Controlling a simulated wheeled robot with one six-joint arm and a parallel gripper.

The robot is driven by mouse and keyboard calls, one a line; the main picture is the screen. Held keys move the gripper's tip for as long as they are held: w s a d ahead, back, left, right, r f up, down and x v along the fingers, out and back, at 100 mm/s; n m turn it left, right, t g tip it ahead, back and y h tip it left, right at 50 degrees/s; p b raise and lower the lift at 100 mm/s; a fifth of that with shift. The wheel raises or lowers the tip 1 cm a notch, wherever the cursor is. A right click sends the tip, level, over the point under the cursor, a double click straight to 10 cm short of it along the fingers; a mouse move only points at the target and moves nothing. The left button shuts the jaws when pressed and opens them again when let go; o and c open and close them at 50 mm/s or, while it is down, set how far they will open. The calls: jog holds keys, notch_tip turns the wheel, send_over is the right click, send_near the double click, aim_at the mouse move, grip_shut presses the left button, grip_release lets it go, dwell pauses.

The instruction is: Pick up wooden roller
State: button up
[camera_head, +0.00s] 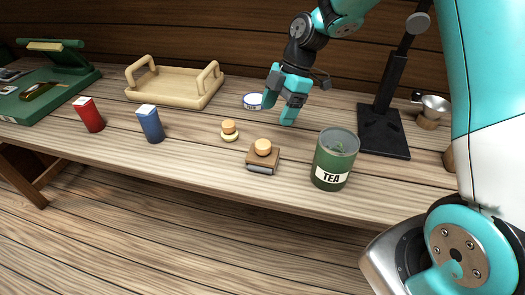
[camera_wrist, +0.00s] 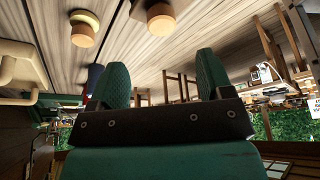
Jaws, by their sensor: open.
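My gripper (camera_head: 278,112) is open and empty above the back middle of the wooden table. Its two fingers stand apart in the wrist view (camera_wrist: 160,88), with nothing between them. I cannot surely tell which thing is the wooden roller. A brown wooden piece (camera_head: 449,156) shows at the right table edge, mostly hidden behind my arm. A brown block with an orange knob and grey lower edge (camera_head: 262,157) lies near the front edge; it also shows in the wrist view (camera_wrist: 160,20). A small knob on a cream base (camera_head: 229,131) sits left of it, apart from my gripper.
A green TEA tin (camera_head: 335,160) stands at the front right, near a black stand (camera_head: 384,132). A metal funnel-like cup (camera_head: 431,108) is farther right. Left are blue (camera_head: 151,124) and red (camera_head: 89,115) packets and a wooden tray (camera_head: 175,99).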

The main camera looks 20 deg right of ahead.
aim_at(263, 143)
jog(key=p+x, duration=0.2)
jog(key=x, duration=0.8)
jog(key=shift+s+a+f, duration=0.2)
jog(key=shift+a, duration=0.1)
jog(key=c, duration=1.2)
jog(key=shift+r, duration=0.15)
notch_tip(263, 143, up, 20)
jog(key=shift+f+b, duration=0.1)
jog(key=shift+b, duration=0.75)
